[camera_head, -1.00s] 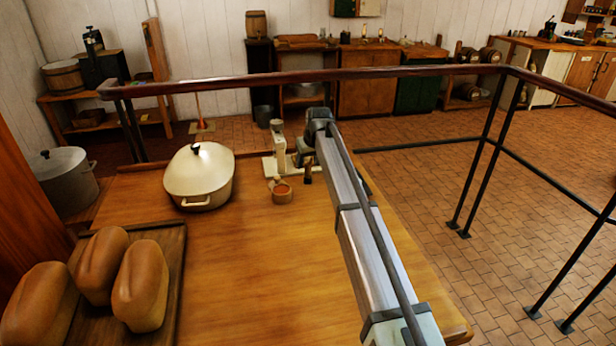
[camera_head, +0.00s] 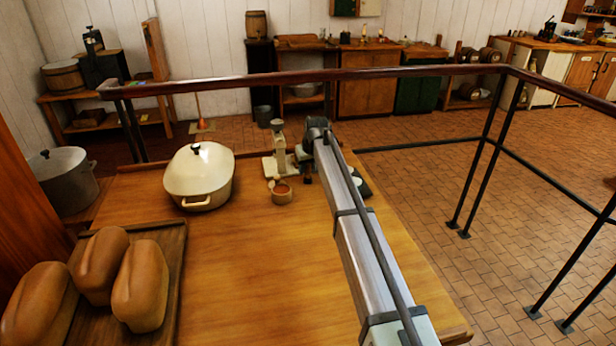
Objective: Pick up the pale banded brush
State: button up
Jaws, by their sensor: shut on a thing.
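My gripper (camera_head: 304,168) is at the far part of the wooden table (camera_head: 245,265), just right of a pale upright device on a base (camera_head: 279,150). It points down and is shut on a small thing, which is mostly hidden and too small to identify. I cannot make out a pale banded brush clearly anywhere in the view.
A cream lidded pot (camera_head: 200,178) stands left of the device. Loaves (camera_head: 140,285) lie on a dark board (camera_head: 176,262) at the front left. A dark flat object (camera_head: 361,187) lies right of my arm. A rail (camera_head: 400,72) runs behind the table. The table's middle is clear.

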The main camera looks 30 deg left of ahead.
grip_shut()
